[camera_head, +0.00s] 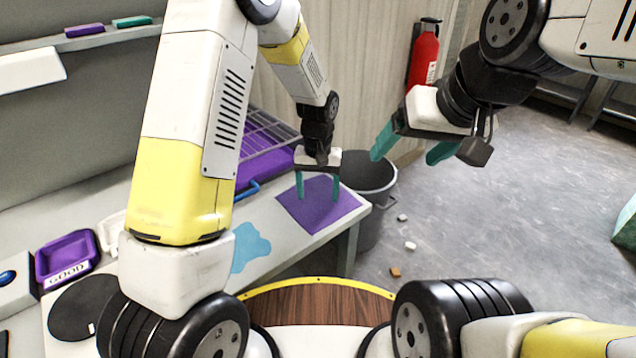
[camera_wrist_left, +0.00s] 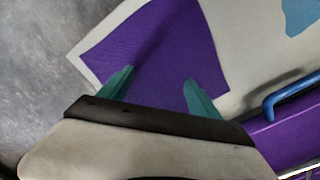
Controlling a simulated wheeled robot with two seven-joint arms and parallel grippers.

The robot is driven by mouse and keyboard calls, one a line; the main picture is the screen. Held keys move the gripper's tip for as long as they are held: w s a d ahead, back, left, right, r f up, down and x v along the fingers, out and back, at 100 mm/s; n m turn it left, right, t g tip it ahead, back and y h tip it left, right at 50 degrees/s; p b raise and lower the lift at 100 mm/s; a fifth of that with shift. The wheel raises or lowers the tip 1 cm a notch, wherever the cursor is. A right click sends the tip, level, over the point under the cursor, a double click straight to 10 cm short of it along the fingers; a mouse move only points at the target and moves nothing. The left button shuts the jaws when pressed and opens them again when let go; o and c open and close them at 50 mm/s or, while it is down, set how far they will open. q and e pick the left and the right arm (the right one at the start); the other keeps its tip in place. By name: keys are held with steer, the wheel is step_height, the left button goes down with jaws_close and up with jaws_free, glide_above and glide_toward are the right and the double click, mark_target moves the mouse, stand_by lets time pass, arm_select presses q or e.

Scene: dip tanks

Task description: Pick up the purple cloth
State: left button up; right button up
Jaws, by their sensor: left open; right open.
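The purple cloth (camera_head: 322,208) lies flat near the right end of the pale counter. In the left wrist view the cloth (camera_wrist_left: 170,50) spreads beyond and between the fingers, with a white border of counter around its far corner. My left gripper (camera_head: 318,192) is open with its teal fingers pointing down over the cloth's left part. It also shows in the left wrist view (camera_wrist_left: 157,88); I cannot tell whether the fingertips touch the cloth. My right gripper (camera_head: 408,150) is open and empty, in the air above the floor to the right.
A purple tray with a wire rack (camera_head: 262,150) and blue handle (camera_head: 247,190) stands beside the cloth. A grey bin (camera_head: 370,185) is at the counter's end. A light blue patch (camera_head: 250,247) lies on the counter. A red extinguisher (camera_head: 424,58) hangs behind. Small debris (camera_head: 410,246) lies on the floor.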

arm_select(q)
steer(key=shift+f, duration=0.1)
jaws_close()
stand_by(0.7)
step_height(320, 180, up, 12)
stand_by(0.4)
